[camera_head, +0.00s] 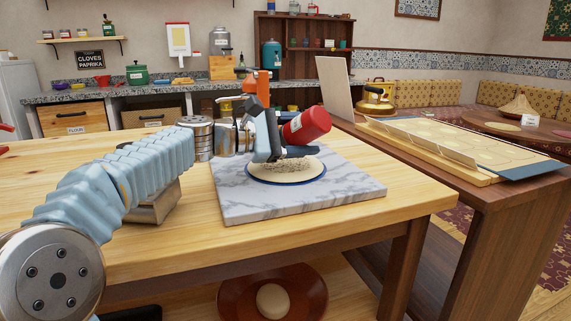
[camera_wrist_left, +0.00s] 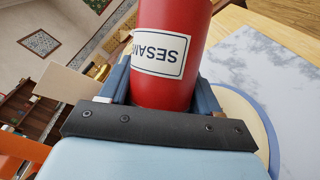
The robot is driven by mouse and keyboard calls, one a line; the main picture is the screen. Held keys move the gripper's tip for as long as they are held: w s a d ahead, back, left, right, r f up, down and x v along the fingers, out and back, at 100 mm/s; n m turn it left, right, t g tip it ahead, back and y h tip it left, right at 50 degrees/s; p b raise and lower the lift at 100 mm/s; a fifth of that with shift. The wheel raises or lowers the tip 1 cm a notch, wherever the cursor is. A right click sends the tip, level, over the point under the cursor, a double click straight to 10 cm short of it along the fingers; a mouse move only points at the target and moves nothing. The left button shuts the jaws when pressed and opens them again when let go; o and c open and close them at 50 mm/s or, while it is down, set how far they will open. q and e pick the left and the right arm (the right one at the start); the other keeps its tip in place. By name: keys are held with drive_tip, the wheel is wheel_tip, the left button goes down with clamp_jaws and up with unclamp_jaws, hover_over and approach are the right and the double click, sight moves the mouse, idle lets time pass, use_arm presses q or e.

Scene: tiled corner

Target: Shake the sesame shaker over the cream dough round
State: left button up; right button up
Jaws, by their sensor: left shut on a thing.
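The red sesame shaker (camera_head: 307,125) is tilted on its side above the cream dough round (camera_head: 285,171). Its label, partly reading SESAM, shows in the left wrist view (camera_wrist_left: 165,52). My left gripper (camera_head: 282,151) is shut on the shaker, with a finger on either side of it in the wrist view. The gripper hangs just over the far part of the dough and hides some of it. The dough's top looks speckled; it sits on a blue-rimmed round base. My right gripper is not in view.
A grey-white marble slab (camera_head: 345,188) lies under the dough on the wooden table (camera_head: 420,203). Stacked metal tins (camera_head: 198,137) stand behind my left arm. A side counter with a wooden board (camera_head: 480,150) and an upright panel (camera_head: 335,88) stands at right. The slab's front right is clear.

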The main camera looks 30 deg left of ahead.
sight(302, 115)
use_arm(q)
drive_tip(key=shift+r+p, duration=1.8)
drive_tip(key=shift+r, duration=0.3)
drive_tip(key=shift+f, duration=0.1)
